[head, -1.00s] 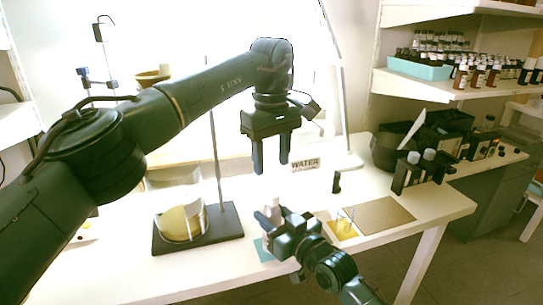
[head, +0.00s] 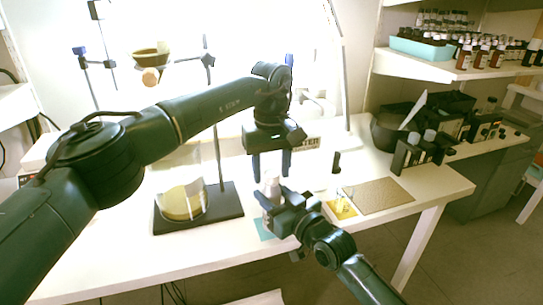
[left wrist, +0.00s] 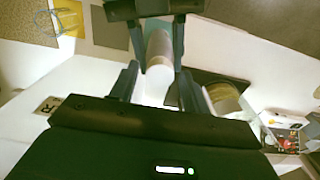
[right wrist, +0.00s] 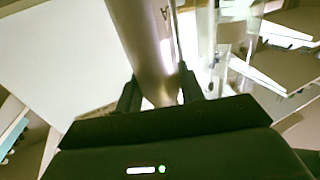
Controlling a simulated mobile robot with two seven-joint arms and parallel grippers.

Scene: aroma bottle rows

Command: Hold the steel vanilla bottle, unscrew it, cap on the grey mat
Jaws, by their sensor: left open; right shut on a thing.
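The steel bottle (head: 269,189) stands upright in my right gripper (head: 274,208), which is shut around its body. It also shows in the left wrist view (left wrist: 159,47) and, as a long shiny cylinder, in the right wrist view (right wrist: 140,40). My left gripper (head: 271,174) points down over the bottle, open, with one finger on each side of its top. In the left wrist view a pale top, apparently the cap, lies between the fingers with gaps beside it. Its label is not readable. A grey-brown mat (head: 378,196) lies empty at the table's right end.
A yellow mat (head: 341,209) with a small glass item lies left of the grey-brown mat. A teal mat (head: 265,230) lies below the bottle. A black stand (head: 222,207) with a yellow-filled vessel stands left. Dark bottle racks (head: 418,150) stand behind right.

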